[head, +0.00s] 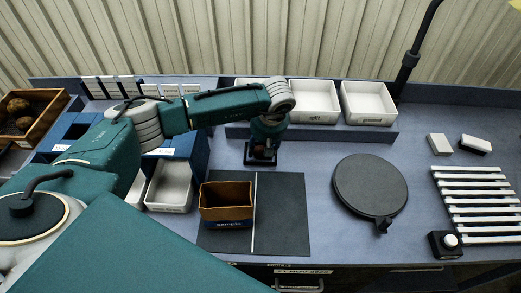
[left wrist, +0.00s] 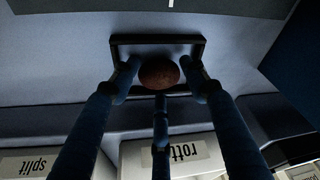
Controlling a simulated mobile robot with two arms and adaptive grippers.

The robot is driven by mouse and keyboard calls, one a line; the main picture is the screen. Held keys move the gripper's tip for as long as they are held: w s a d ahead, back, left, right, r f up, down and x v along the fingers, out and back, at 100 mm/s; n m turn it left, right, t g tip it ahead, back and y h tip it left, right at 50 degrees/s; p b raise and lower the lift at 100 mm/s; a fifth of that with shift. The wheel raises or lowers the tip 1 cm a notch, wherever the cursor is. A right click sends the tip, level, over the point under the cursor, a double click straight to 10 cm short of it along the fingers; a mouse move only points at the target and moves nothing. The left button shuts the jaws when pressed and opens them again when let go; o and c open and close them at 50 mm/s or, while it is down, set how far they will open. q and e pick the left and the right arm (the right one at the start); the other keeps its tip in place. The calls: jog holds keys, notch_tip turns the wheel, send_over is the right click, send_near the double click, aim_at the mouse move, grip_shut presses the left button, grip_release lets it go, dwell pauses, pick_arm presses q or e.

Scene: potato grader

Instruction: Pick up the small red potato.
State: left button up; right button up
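The small reddish-brown potato (left wrist: 158,74) lies in a small dark-rimmed tray (left wrist: 155,40) on the blue-grey bench, as the left wrist view shows. My left gripper (left wrist: 162,78) is over the tray, with two fingers on either side of the potato and a third finger below it in the picture. The fingers look spread, with a gap on the right side; contact on the left is hard to judge. In the head view my left gripper (head: 262,148) points down at the tray, and the potato is mostly hidden there. My right gripper is not seen.
White bins (head: 314,102) stand behind the gripper; labels reading "split" and "rott" show in the left wrist view. A brown box (head: 227,196) stands on a dark mat (head: 281,215) in front. A round dark plate (head: 370,185) lies to the right. A wooden crate (head: 58,108) holds potatoes at far left.

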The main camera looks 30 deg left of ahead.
pick_arm(q)
jog(key=c, duration=0.9)
jog(key=shift+r, duration=0.15)
